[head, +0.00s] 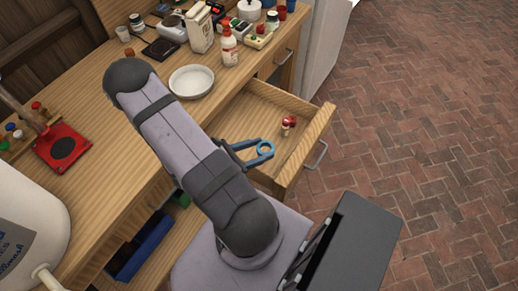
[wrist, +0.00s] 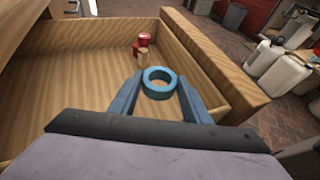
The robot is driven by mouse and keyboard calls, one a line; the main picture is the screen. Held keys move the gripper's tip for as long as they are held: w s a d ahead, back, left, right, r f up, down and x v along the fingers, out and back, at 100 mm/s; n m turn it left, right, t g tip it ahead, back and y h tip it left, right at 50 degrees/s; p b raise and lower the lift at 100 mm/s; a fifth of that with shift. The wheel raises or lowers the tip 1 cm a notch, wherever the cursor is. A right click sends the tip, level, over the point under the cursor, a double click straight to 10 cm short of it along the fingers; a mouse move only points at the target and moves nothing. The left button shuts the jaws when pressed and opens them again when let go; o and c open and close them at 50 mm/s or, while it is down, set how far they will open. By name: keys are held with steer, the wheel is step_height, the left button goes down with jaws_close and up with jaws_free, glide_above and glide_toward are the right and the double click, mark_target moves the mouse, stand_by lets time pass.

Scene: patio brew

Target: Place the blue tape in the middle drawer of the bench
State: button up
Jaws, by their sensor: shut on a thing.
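The blue tape (head: 265,149) is a small ring, held between the fingertips of my gripper (head: 257,153). In the wrist view the tape (wrist: 146,84) sits between the two blue-grey fingers of my gripper (wrist: 159,84), its hole facing up. An open wooden drawer (head: 310,143) of the bench (head: 112,103) is pulled out below the gripper. The tape is over the drawer's inside, near its front; its exact height above the floor is hard to tell. The drawer's floor (wrist: 75,92) shows wide and mostly bare in the wrist view.
A red-topped item (head: 289,121) and a small cork-like piece (head: 285,131) lie in the drawer, just beyond the tape. A white bowl (head: 191,81) and several bottles and boxes stand on the benchtop. A blue bin (head: 140,248) sits lower left.

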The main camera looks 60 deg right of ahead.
steer(key=shift+f+b, duration=0.35)
steer(key=shift+f, duration=0.15)
steer(key=o, duration=1)
steer(key=shift+f, duration=0.1)
steer(key=shift+r+p, duration=0.45)
steer(key=shift+r, duration=0.05)
steer(key=shift+a+r, duration=0.15)
steer(key=shift+r, duration=0.15)
steer(key=b+v, duration=0.1)
steer(key=v, duration=1)
steer(key=shift+w+a+r, duration=0.1)
steer(key=shift+w+a, duration=0.15)
steer(key=shift+a, duration=0.05)
